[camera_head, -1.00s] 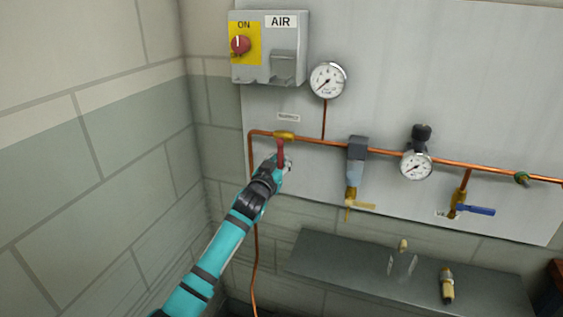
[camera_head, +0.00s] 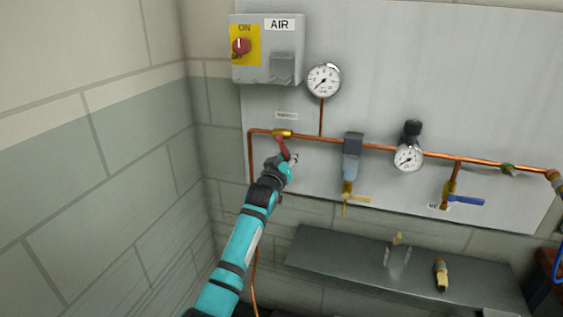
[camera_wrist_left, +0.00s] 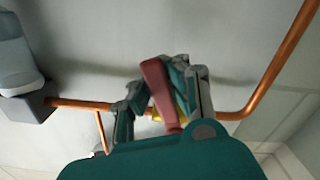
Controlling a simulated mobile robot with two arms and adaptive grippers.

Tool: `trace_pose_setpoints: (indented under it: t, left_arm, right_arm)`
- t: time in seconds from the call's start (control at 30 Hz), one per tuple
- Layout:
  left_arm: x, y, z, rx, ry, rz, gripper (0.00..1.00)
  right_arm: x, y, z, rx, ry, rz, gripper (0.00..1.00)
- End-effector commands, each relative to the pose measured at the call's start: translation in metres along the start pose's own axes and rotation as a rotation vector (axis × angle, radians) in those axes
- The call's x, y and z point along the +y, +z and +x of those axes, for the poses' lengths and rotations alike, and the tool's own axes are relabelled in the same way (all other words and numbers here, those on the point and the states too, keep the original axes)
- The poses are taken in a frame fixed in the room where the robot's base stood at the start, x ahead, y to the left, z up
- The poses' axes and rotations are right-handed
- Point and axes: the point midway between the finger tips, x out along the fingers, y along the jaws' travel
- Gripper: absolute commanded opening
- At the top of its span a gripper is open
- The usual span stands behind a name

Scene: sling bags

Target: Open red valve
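The red valve is a red lever handle (camera_head: 283,147) on a brass body (camera_head: 283,133) in the copper pipe at the left of the panel. The handle slants down and to the right from the body. My left gripper (camera_head: 290,161) is at the handle's lower end. In the left wrist view the red handle (camera_wrist_left: 158,90) stands between the two fingers of my left gripper (camera_wrist_left: 160,95), which appear closed on it. The brass body (camera_wrist_left: 182,108) is partly hidden behind the fingers. My right gripper is not in view.
A grey AIR switch box (camera_head: 266,48) with a red knob and a gauge (camera_head: 323,79) are above the pipe. A filter (camera_head: 351,160), another gauge (camera_head: 408,157) and a blue-handled valve (camera_head: 463,201) are to the right. A dark shelf (camera_head: 330,255) is below. A wall is close on the left.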

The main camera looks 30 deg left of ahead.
Motion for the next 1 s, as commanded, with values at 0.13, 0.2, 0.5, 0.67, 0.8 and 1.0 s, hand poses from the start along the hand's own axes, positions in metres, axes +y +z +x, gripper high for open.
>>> trace_pose_setpoints:
  t: [0.13,0.2,0.5,0.67,0.8,1.0]
  left_arm:
    - [0.01,0.009,0.0,-0.024,-0.005,-0.149,0.0]
    - [0.014,0.008,0.0,-0.024,-0.006,-0.217,0.0]
    - [0.032,0.001,0.0,-0.025,-0.009,-0.504,0.0]
    - [0.04,-0.004,0.0,-0.024,-0.011,-0.655,0.0]
    - [0.046,-0.01,0.0,-0.023,-0.012,-0.785,0.0]
    - [0.052,-0.017,0.0,-0.022,-0.014,-0.952,0.0]
  right_arm:
    - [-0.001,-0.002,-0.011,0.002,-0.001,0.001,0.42]
    - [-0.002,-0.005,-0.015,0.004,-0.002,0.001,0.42]
    - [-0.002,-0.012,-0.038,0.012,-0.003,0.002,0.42]
    - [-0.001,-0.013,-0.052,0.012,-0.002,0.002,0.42]
    - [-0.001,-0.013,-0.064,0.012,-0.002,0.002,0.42]
    - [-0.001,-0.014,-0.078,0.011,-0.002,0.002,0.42]
